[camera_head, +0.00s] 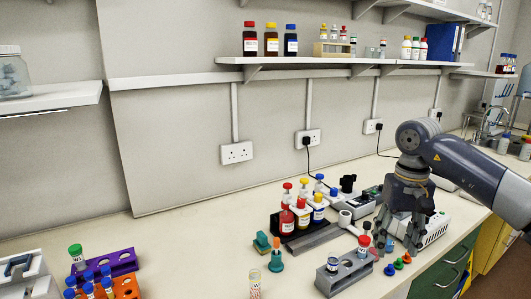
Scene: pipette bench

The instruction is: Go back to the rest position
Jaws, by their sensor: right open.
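My right gripper (399,243) hangs fingers-down at the right of the bench, its arm coming in from the right edge. It is open, and I see nothing held between its fingers. Behind it is a white instrument (436,231), partly hidden by the fingers. My left gripper is not in view.
A dark rack (277,224) of red-, yellow- and blue-capped bottles stands mid-bench. Small coloured caps (398,264) lie under the gripper. An orange rack (127,287) and a purple rack (122,262) stand at left. Wall shelves (330,61) run above. Bench between left racks and middle is mostly clear.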

